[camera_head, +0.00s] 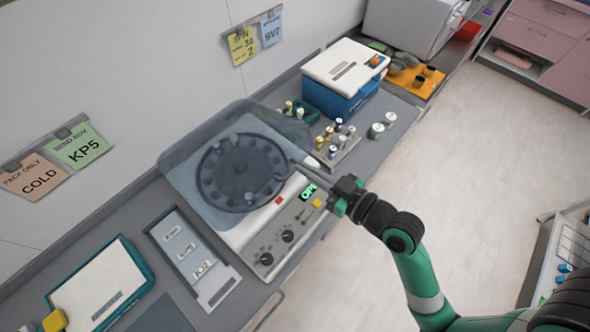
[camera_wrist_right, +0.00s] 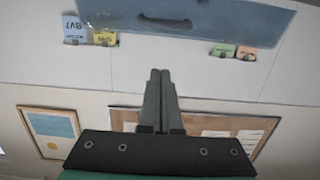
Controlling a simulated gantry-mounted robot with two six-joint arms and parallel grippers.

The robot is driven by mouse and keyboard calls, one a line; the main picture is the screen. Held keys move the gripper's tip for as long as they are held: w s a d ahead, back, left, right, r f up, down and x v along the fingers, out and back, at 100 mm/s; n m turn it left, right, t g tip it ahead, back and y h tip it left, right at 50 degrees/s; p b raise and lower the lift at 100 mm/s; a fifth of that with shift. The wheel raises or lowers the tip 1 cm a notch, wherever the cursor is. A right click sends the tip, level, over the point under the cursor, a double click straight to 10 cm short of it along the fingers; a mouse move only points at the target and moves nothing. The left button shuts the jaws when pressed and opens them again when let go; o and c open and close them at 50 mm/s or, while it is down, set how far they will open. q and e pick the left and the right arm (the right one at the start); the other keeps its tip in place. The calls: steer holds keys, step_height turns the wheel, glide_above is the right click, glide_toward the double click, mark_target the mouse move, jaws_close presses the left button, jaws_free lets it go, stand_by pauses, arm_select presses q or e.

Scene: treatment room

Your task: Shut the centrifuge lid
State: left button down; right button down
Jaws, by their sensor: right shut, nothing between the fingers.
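The centrifuge (camera_head: 283,232) stands on the counter with a round dark rotor (camera_head: 240,172). Its translucent blue-grey lid (camera_head: 180,165) is raised, and the rotor shows through it. The lid (camera_wrist_right: 235,22) also crosses the top of the right wrist view, with a dark slot near its edge. My right gripper (camera_head: 294,162) is shut and empty, its fingers pointing at the lid's right side. In the wrist view its fingertips (camera_wrist_right: 160,72) lie below the lid's edge; I cannot tell whether they touch it. My left gripper is not in view.
A rack of vials (camera_head: 337,147) and several loose white-capped jars stand right of the centrifuge. A blue box with a white lid (camera_head: 345,65) is behind them. A grey labelled tray (camera_head: 192,258) lies to the left. The floor at right is open.

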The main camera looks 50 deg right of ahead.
mark_target(281, 162)
steer(key=w+f, duration=0.1)
steer(key=f, duration=0.1)
steer(key=w+f+b, duration=0.1)
steer(key=w+f, duration=0.1)
steer(key=shift+w+f, duration=0.1)
steer(key=shift+w, duration=0.15)
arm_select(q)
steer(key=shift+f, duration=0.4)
